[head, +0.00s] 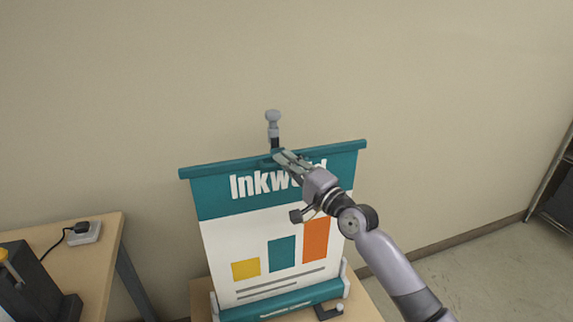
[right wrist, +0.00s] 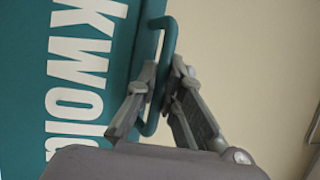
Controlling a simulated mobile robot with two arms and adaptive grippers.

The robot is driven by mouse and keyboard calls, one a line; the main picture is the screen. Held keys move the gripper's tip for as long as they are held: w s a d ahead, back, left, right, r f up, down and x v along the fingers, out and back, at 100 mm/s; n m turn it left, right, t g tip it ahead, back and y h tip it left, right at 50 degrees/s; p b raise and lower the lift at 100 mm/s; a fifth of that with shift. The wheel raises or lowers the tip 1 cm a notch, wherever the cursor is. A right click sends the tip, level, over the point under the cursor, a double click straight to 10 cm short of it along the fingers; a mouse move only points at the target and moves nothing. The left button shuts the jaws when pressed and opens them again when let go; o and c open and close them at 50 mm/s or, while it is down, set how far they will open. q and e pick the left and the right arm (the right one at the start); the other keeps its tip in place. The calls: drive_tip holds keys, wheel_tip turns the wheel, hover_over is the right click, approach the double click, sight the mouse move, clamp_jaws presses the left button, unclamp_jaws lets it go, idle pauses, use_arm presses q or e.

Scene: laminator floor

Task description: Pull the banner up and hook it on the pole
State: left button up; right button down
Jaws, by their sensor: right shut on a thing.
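The banner (head: 222,215) is teal and white with "Inkwo…" lettering and coloured bars, and it stands drawn up out of its teal base (head: 255,313). Its teal top rail (head: 220,165) tilts slightly up to the right. The grey-tipped pole (head: 272,122) rises behind the rail's middle. My right gripper (head: 279,156) is shut on the teal handle loop (right wrist: 170,45) at the rail; the right wrist view shows the fingers (right wrist: 162,85) on either side of it. Whether the rail is seated on the pole is hidden. My left gripper is out of view.
The base stands on a wooden table (head: 367,308). A second wooden table (head: 100,240) at the left bears a black device (head: 28,285) and a white socket block (head: 85,233) with a black plug. A plain wall is behind; open floor lies at the right by a shelf (head: 553,190).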

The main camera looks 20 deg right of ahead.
drive_tip(key=shift+r, duration=0.3)
drive_tip(key=c, duration=1.7)
unclamp_jaws()
drive_tip(key=shift+d, duration=0.1)
drive_tip(key=shift+f, duration=0.1)
drive_tip(key=shift+s+f, duration=0.15)
drive_tip(key=v, duration=1.1)
drive_tip(key=shift+s+d, duration=0.2)
drive_tip(key=shift+s, duration=0.05)
drive_tip(key=shift+a, duration=0.1)
